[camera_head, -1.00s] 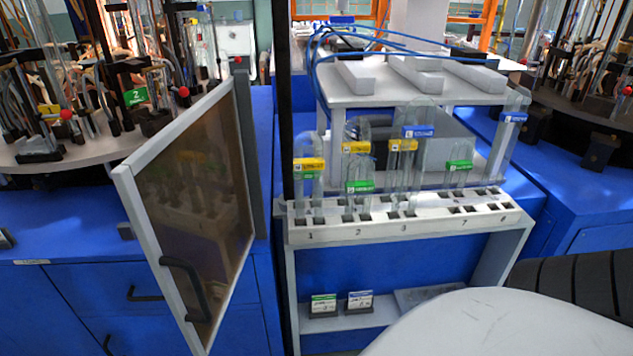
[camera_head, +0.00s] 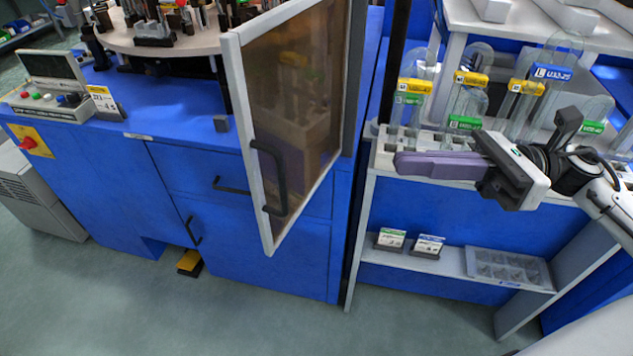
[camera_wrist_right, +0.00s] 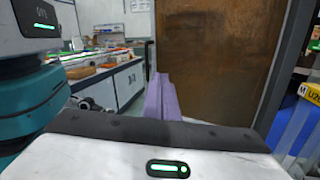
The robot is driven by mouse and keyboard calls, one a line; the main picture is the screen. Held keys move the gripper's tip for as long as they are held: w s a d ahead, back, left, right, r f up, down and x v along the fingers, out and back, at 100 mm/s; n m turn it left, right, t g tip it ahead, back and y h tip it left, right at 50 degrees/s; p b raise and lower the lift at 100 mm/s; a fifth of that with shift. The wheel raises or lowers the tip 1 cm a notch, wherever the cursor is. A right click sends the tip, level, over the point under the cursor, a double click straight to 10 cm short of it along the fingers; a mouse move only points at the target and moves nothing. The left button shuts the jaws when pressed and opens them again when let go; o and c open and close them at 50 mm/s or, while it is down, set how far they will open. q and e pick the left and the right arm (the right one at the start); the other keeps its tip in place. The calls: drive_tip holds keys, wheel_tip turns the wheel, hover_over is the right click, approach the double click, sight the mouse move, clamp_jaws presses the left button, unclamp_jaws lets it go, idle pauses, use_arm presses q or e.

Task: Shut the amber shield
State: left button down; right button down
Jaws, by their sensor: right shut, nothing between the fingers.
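The amber shield (camera_head: 310,75) is a brown see-through panel in a pale frame, with a black bar handle (camera_head: 270,178). It stands open, swung out at an angle from the blue cabinet. Its brown panel also fills the upper middle of the right wrist view (camera_wrist_right: 215,60). My right gripper (camera_head: 399,162) comes in from the right with its purple fingers shut and empty. They point left towards the shield, with a gap between them in the head view. The fingers also show in the right wrist view (camera_wrist_right: 160,92). My left gripper is not in view.
A white rack (camera_head: 385,153) with labelled glass tubes stands right of the shield, partly behind my right gripper. Below is a shelf with small boxes (camera_head: 428,246) and a clear tray (camera_head: 508,268). A control box (camera_head: 48,95) sits at left.

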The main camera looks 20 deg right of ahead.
use_arm(q)
drive_tip(key=p, duration=0.1)
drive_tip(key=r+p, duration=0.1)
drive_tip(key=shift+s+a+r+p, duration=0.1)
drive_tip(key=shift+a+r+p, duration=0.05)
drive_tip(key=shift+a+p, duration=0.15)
use_arm(e)
drive_tip(key=w+a+n+g, duration=0.1)
drive_tip(key=a+n+g, duration=0.1)
drive_tip(key=a, duration=1.1)
drive_tip(key=shift+w+a+n, duration=0.3)
drive_tip(key=shift+a+n, duration=0.05)
drive_tip(key=shift+n, duration=0.15)
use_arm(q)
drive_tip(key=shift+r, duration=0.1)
use_arm(e)
drive_tip(key=shift+r+h, duration=0.1)
drive_tip(key=shift+h, duration=0.2)
